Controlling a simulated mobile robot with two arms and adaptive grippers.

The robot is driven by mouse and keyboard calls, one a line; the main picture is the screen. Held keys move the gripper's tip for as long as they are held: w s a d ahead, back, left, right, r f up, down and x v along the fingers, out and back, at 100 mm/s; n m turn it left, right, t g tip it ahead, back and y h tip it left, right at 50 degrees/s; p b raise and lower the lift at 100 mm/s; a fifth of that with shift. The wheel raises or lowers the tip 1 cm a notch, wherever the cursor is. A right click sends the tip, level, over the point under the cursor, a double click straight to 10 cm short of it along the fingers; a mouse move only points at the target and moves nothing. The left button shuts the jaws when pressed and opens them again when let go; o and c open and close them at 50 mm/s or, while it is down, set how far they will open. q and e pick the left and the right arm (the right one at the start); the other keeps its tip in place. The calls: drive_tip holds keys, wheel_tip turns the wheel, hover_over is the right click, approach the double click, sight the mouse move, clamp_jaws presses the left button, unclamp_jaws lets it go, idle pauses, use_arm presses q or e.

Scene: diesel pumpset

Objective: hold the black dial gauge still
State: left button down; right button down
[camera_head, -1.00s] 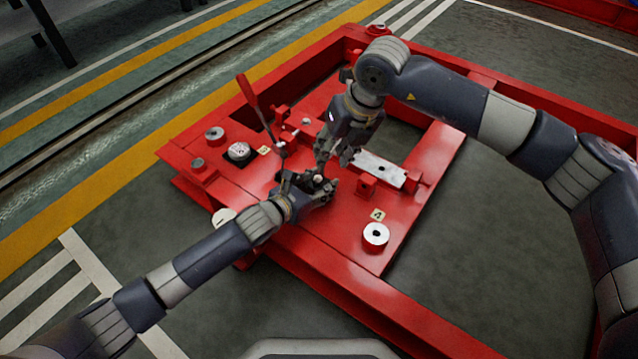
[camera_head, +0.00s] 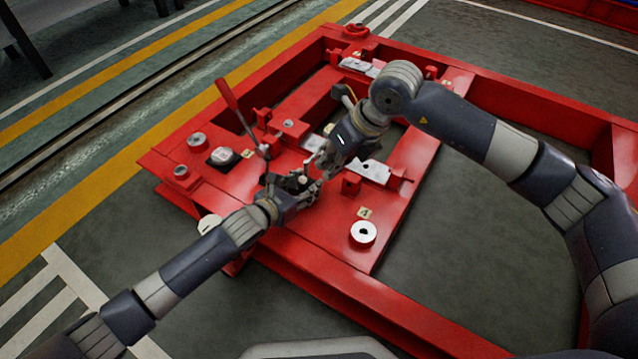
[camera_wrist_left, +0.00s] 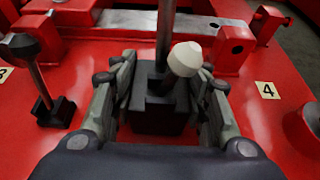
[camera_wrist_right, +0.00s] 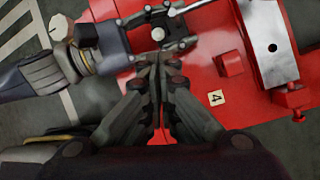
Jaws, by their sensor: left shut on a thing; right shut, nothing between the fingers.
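My left gripper (camera_head: 297,185) is shut on a black block (camera_wrist_left: 160,100) on the red bed. A metal rod and a pale knob (camera_wrist_left: 186,58) rise from the block. I take this for the black dial gauge; no dial face shows on it, and the fingers partly hide it. The knob also shows in the right wrist view (camera_wrist_right: 158,34). My right gripper (camera_wrist_right: 160,65) is shut and empty, just beside the left gripper; I cannot tell whether they touch. In the head view the right gripper (camera_head: 316,166) is above the bed.
A red-handled lever (camera_head: 235,108) and a dark, white-faced object (camera_head: 222,156) stand to the left. A black-knobbed lever (camera_wrist_left: 38,80) is close to the left gripper. A silver plate (camera_head: 371,171) and a white ring (camera_head: 363,234) lie to the right. Red beams frame open floor.

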sight(302, 183)
drive_tip(key=s+d+f+n+t+y, duration=0.1)
drive_tip(key=s+d+n, duration=0.1)
drive_tip(key=d+n, duration=0.3)
drive_tip(key=shift+s+d+f+n, duration=0.3)
drive_tip(key=shift+s+d, duration=0.1)
drive_tip(key=shift+d, duration=0.45)
drive_tip(key=x, duration=1)
drive_tip(key=shift+w+a+f, duration=0.15)
drive_tip(key=shift+a, duration=0.05)
drive_tip(key=shift+w+a+r, duration=0.3)
drive_tip(key=shift+a+r, duration=0.05)
drive_tip(key=shift+a, duration=0.2)
drive_tip(key=shift+w+a+r, duration=0.25)
drive_tip(key=shift+a+r, duration=0.05)
drive_tip(key=shift+a, duration=0.2)
drive_tip(key=shift+w+a+r, duration=0.15)
drive_tip(key=shift+w+a, duration=0.15)
drive_tip(key=shift+a, duration=0.15)
